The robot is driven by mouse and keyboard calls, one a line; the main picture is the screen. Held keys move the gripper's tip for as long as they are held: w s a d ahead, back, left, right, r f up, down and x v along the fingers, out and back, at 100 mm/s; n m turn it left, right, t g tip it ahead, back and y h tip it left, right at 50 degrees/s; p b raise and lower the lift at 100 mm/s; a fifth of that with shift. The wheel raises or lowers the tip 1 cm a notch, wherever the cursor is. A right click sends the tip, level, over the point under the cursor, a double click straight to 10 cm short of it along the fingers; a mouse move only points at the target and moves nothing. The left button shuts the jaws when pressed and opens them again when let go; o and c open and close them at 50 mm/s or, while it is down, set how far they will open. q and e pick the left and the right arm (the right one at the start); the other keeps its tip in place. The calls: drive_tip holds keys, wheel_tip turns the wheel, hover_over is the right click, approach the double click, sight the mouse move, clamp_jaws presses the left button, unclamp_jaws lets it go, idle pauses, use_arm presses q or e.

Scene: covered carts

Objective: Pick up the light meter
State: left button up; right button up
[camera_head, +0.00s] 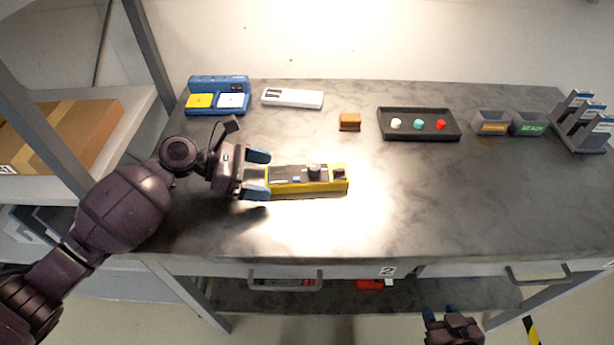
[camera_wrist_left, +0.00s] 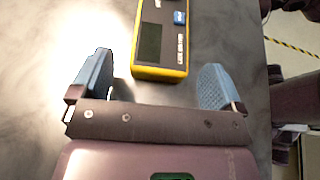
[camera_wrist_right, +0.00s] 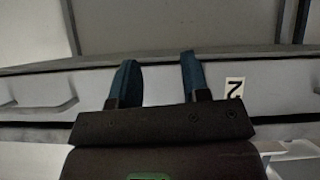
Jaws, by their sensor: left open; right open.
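A yellow-cased meter (camera_head: 335,187) with a dark face and a raised dark knob lies on the grey worktop; it looks like the light meter. My left gripper (camera_head: 257,174) is open at the meter's left end, fingers pointing along it. In the left wrist view the meter's near end, with a grey screen (camera_wrist_left: 150,42), shows between the two blue fingertips, with a gap on each side. I cannot tell the height between fingers and meter. My right gripper (camera_head: 441,311) is open and empty, low in front of the worktop's drawers.
Along the back stand a blue station (camera_head: 203,83) with yellow and white pads, a white device (camera_head: 305,99), a brown block (camera_head: 350,122), a black tray (camera_head: 386,134) with coloured balls, small grey bins (camera_head: 492,115) and a grey rack (camera_head: 582,138). The worktop's front right is clear.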

use_arm(q)
drive_tip(key=shift+c, duration=0.2)
drive_tip(key=c, duration=1.1)
wheel_tip(320, 180, up, 20)
drive_tip(key=p, duration=0.3)
drive_tip(key=shift+p, duration=0.4)
